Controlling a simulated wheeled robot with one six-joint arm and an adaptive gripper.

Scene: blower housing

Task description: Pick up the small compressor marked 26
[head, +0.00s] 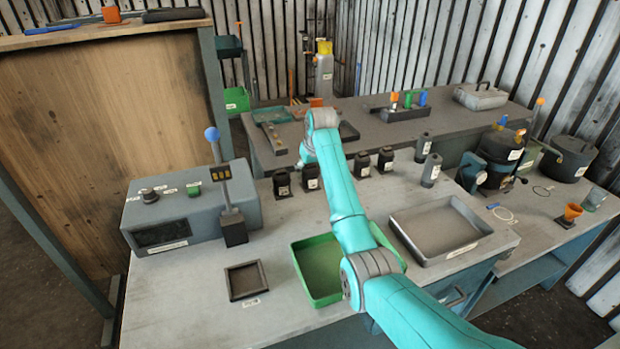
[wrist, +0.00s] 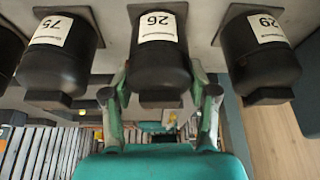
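The compressor marked 26 (wrist: 160,65) is black and rounded with a white label, in the middle of the wrist view, where it appears upside down. My gripper (wrist: 159,94) is open, with one finger on each side of the compressor's end and visible space between them. The fingers do not appear to touch it. I cannot tell how deep they reach. In the head view my teal arm hides the gripper, and the labels on the row of black compressors are too small to read.
Compressors marked 75 (wrist: 60,62) and 29 (wrist: 260,55) flank it closely. On the bench are a green tray (head: 331,299), a grey tray (head: 480,241), a small square dark tray (head: 234,295) and a control box (head: 165,222) with a blue-knobbed lever. Grey cylinders (head: 430,172) stand at right.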

